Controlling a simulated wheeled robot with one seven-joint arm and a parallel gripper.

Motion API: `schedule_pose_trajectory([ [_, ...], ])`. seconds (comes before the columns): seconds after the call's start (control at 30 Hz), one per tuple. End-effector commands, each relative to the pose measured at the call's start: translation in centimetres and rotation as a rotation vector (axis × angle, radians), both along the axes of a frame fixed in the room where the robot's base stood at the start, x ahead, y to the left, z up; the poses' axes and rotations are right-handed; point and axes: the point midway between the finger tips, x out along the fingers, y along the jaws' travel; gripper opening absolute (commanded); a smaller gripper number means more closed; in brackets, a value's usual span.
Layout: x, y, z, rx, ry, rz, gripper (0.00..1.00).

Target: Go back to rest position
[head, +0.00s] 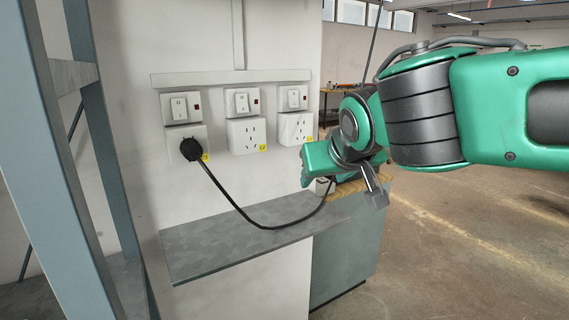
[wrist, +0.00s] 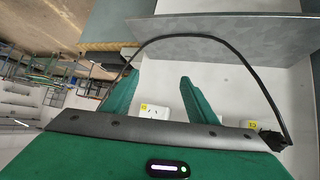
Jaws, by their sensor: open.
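My gripper (head: 306,166) is at the right of the wall panel in the head view, close to the right-hand socket. In the wrist view its two green fingers (wrist: 157,92) stand apart with nothing between them. A black plug (head: 191,149) sits in the left socket (head: 176,138); it also shows at the lower right of the wrist view (wrist: 273,140). Its black cable (head: 262,226) sags over the shelf and passes behind my gripper. The middle socket (head: 246,134) and right socket (head: 296,127) are empty. My gripper's far side is hidden in the head view.
A grey shelf (head: 215,245) juts out below the sockets. Switches (head: 241,102) sit above them. A blue-grey metal frame (head: 62,190) stands at the left. A grey-green cabinet (head: 340,262) is below my gripper. Open floor (head: 470,260) lies to the right.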

Motion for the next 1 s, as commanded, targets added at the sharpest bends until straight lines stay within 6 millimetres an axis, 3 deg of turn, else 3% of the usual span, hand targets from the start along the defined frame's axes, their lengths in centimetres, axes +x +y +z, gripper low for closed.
schedule_pose_trajectory([
  [0.03, 0.1, -3.3, -1.2, -0.013, 0.037, -0.055, 0.53],
  [0.1, -0.2, -7.5, -3.0, -0.03, 0.1, -0.123, 0.53],
  [0.27, -2.8, -16.9, -7.1, -0.043, 0.253, -0.281, 0.53],
  [0.37, -5.7, -22.1, -9.7, -0.032, 0.358, -0.379, 0.53],
  [0.5, -11.5, -28.3, -13.3, 0.011, 0.52, -0.513, 0.53],
  [0.63, -17.8, -32.0, -16.3, 0.083, 0.67, -0.622, 0.53],
  [0.8, -24.3, -33.6, -18.9, 0.184, 0.817, -0.709, 0.53],
  [0.9, -26.4, -33.6, -19.6, 0.222, 0.863, -0.73, 0.53],
  [1.0, -27.2, -33.6, -19.8, 0.238, 0.881, -0.737, 0.53],
])
